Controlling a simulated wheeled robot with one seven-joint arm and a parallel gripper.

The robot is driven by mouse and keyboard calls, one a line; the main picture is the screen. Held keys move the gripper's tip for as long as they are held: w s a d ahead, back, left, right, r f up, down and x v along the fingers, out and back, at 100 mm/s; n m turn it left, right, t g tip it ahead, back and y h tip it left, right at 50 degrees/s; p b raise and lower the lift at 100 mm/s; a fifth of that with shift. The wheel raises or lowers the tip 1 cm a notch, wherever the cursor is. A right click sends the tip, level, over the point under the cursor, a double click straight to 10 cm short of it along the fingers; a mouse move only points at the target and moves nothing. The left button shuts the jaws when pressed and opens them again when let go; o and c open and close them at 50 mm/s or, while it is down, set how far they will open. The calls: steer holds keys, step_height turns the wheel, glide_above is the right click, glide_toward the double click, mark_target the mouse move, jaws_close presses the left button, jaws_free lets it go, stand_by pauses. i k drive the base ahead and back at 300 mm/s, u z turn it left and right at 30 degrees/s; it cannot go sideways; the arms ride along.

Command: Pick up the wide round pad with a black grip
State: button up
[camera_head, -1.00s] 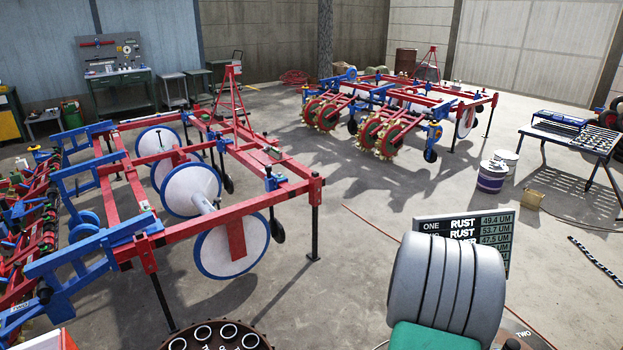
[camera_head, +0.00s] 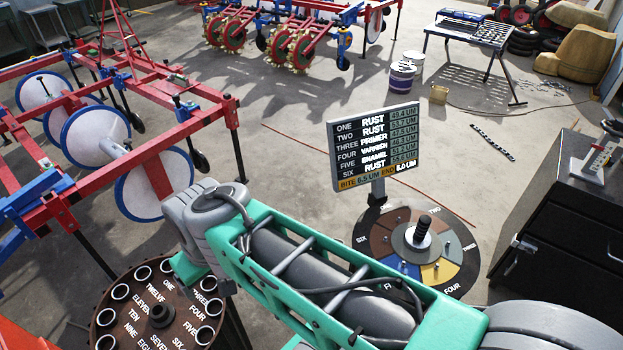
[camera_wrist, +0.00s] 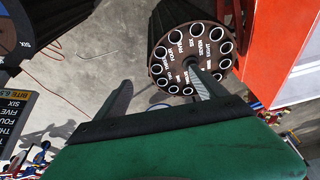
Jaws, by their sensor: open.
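The wide round pad (camera_head: 408,249) is grey-brown with an upright black grip (camera_head: 422,230). It rests on a round table of coloured segments (camera_head: 462,233), numbered around its dark rim, in the head view. My arm crosses in front of the table's lower left part. My gripper (camera_wrist: 160,79) is open and empty in the wrist view, its two fingers spread apart over a drum of ringed holes.
A sign board (camera_head: 374,148) stands right behind the round table. The drum with numbered holes (camera_head: 137,312) is at lower left. A black cabinet (camera_head: 560,225) stands at the right. Red and blue farm frames fill the left. Open floor lies behind the sign.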

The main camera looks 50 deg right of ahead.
mark_target(417, 244)
steer(key=u, duration=0.1)
steer(key=k, duration=0.4)
steer(key=z, duration=0.65)
